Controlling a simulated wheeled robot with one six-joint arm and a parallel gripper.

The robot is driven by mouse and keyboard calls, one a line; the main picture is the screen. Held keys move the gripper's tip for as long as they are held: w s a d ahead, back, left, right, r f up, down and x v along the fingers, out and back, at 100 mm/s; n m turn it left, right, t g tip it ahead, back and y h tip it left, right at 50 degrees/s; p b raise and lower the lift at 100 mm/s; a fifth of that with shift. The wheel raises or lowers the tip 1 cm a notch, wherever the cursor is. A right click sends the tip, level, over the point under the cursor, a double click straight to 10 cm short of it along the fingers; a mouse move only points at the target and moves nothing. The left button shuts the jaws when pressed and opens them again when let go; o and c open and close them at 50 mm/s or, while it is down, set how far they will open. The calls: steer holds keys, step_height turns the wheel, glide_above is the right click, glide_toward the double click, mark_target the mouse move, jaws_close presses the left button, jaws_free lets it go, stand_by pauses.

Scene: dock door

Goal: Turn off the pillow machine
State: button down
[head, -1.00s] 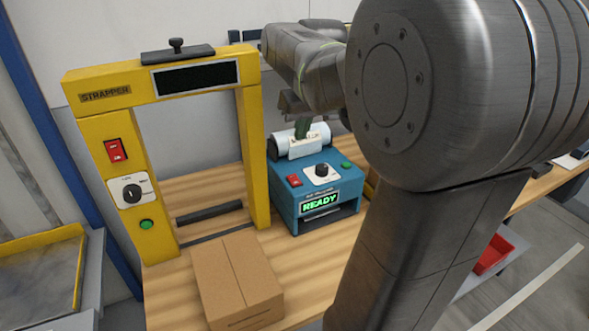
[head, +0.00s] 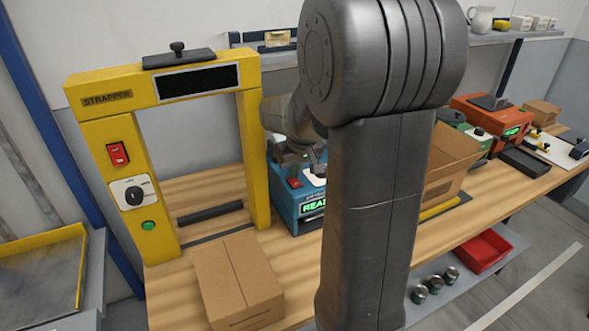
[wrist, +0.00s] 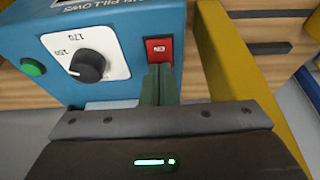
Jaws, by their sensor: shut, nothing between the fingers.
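The pillow machine is a blue box (head: 283,205) on the bench, mostly hidden behind my arm in the head view. Part of its lit green READY display (head: 313,207) shows. Its red rocker switch (wrist: 159,48) shows in the wrist view, beside a black dial (wrist: 88,66) on a white plate and a green button (wrist: 32,67). My gripper (wrist: 158,70) is shut and empty. Its fingertips overlap the lower edge of the red switch in the wrist view; I cannot tell whether they touch it. In the head view my gripper (head: 297,160) is just over the machine's top.
A yellow strapper frame (head: 252,150) stands close left of the machine, with its own red switch (head: 118,153) and dial. A closed cardboard box (head: 238,278) sits in front of it.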

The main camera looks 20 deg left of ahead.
mark_target(298, 185)
steer(key=shift+f, duration=0.35)
stand_by(0.4)
steer(key=shift+s+d+b, duration=0.4)
steer(key=shift+s+d, duration=0.2)
steer(key=shift+w+r+p, duration=0.1)
steer(key=shift+r+p, duration=0.25)
steer(key=shift+r, duration=0.05)
step_height(298, 185, up, 4)
steer(key=p, duration=0.3)
steer(key=shift+d, duration=0.15)
steer(key=b+v, duration=0.1)
steer(key=v, duration=0.8)
steer(key=shift+s+d+r+b, duration=0.2)
steer(key=shift+s+b, duration=0.1)
steer(key=shift+b, duration=0.1)
